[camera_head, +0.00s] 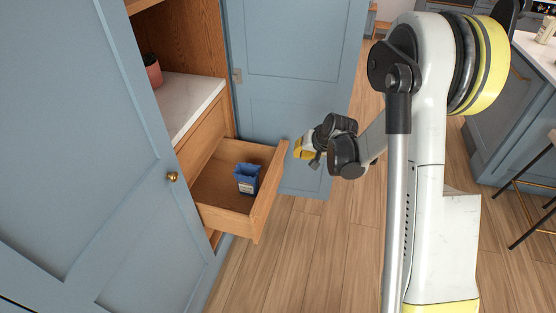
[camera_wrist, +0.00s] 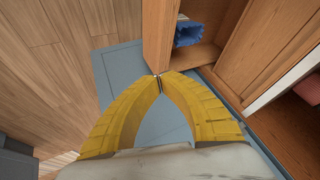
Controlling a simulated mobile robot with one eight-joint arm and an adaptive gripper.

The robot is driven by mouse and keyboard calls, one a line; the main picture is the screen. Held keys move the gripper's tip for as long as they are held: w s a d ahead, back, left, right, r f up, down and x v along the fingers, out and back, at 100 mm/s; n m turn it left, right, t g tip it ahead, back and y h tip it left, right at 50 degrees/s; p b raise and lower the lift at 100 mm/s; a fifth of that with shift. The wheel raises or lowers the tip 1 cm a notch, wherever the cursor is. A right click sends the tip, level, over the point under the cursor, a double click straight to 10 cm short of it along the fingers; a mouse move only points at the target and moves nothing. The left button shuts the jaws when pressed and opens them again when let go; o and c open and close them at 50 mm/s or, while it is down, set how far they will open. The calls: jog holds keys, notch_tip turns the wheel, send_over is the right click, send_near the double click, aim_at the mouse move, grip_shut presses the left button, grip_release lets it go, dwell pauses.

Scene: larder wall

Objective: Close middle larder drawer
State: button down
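The wooden larder drawer (camera_head: 268,191) stands pulled out from the larder in the head view. A blue container (camera_head: 246,178) sits inside it, and also shows in the wrist view (camera_wrist: 194,34). My gripper (camera_head: 300,148) is just off the far end of the drawer front. In the wrist view its yellow fingers (camera_wrist: 158,77) meet at the tips, with nothing seen between them. The tips are close to the edge of the drawer front (camera_wrist: 160,38); I cannot tell if they touch it.
A blue larder door (camera_head: 95,140) with a brass knob stands open on the near side, and another blue door (camera_head: 292,85) stands open beyond the drawer. A pale counter (camera_head: 190,98) lies above the drawer. The wood floor (camera_head: 290,255) in front is clear.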

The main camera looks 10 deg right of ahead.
notch_tip(320, 180, down, 11)
jog(key=w+d+m, duration=0.1)
jog(key=w+d, duration=0.1)
jog(key=w+a+f+b, duration=0.5)
jog(key=w+f, duration=0.2)
jog(key=shift+w+a+f, duration=0.25)
jog(key=shift+w+f, duration=0.05)
jog(key=shift+f, duration=0.1)
